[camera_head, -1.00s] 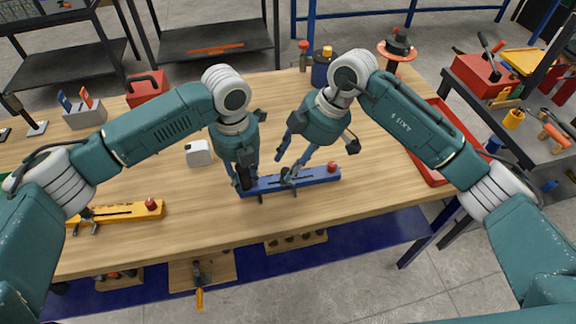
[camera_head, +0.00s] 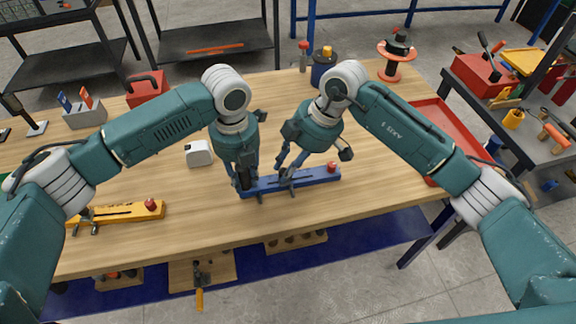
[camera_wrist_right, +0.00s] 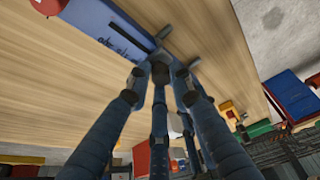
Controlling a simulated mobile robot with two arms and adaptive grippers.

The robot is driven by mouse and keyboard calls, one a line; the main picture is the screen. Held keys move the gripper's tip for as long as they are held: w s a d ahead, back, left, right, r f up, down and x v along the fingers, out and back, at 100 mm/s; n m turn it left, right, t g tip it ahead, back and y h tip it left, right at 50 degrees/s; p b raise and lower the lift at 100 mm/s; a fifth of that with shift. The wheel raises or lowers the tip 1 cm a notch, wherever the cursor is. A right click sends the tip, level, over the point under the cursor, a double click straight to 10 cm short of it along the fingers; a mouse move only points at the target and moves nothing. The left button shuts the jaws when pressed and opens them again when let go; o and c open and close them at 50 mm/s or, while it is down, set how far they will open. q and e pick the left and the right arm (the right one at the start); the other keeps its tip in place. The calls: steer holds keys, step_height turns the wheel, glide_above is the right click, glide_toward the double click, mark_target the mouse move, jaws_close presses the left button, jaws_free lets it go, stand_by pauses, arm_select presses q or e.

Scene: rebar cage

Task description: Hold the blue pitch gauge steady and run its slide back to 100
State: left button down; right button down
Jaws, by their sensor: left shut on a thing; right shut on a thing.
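The blue pitch gauge (camera_head: 318,176) lies along the table near its front edge, with a red knob (camera_head: 332,167) at its right end. It also shows in the right wrist view (camera_wrist_right: 95,20). My left gripper (camera_head: 245,187) is shut on the gauge's left end. My right gripper (camera_head: 286,178) is shut on the gauge's dark slide (camera_head: 288,184), left of the middle of the gauge. The right wrist view shows the right fingers (camera_wrist_right: 163,70) closed together at the slide. The fingers hide most of the slide, and I cannot read the scale.
A yellow gauge (camera_head: 130,211) with a red knob lies at the left front. A white box-like item (camera_head: 198,153) stands behind my left gripper. A red tray (camera_head: 443,125) is at the right edge. The table right of the blue gauge is clear.

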mark_target(289, 182)
steer(key=a, duration=0.2)
steer(key=s+a, duration=0.1)
steer(key=a, duration=0.1)
steer(key=shift+r, duration=0.1)
arm_select(q)
steer(key=shift+d, duration=0.1)
arm_select(e)
steer(key=shift+a, duration=0.15)
steer(key=shift+s, duration=0.1)
arm_select(q)
steer(key=shift+r, duration=0.1)
arm_select(e)
steer(key=c, duration=1.6)
jaws_free()
steer(key=shift+d+r, duration=0.1)
steer(key=shift+d, duration=0.1)
steer(key=v, duration=1.1)
steer(key=shift+d+r, duration=0.15)
steer(key=shift+r, duration=0.15)
